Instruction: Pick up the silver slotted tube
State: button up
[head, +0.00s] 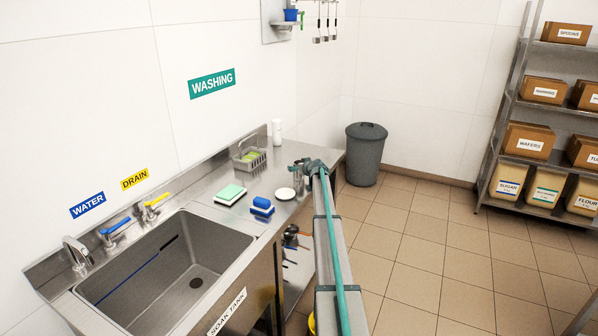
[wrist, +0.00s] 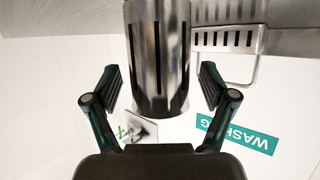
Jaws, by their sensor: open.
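The silver slotted tube (wrist: 158,62) is a shiny upright metal cylinder with long dark slots, large in the wrist view, which looks upside down. My gripper (wrist: 161,84) is open, with one finger on each side of the tube and a visible gap to it on both sides. In the head view my gripper (head: 314,166) is at the right end of the steel counter, and the tube (head: 298,179) shows as a small grey cylinder just left of it, partly hidden by my gripper.
On the steel counter (head: 262,183) stand a wire rack (head: 248,158), a white bottle (head: 276,132), a green-and-white sponge (head: 230,195), blue sponges (head: 262,208) and a white round dish (head: 285,194). The sink (head: 165,275) lies left. A grey bin (head: 365,153) stands beyond the counter.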

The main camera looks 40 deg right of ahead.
jog(key=c, duration=1.3)
jog(key=shift+c, duration=0.2)
jog(key=shift+r, duration=0.15)
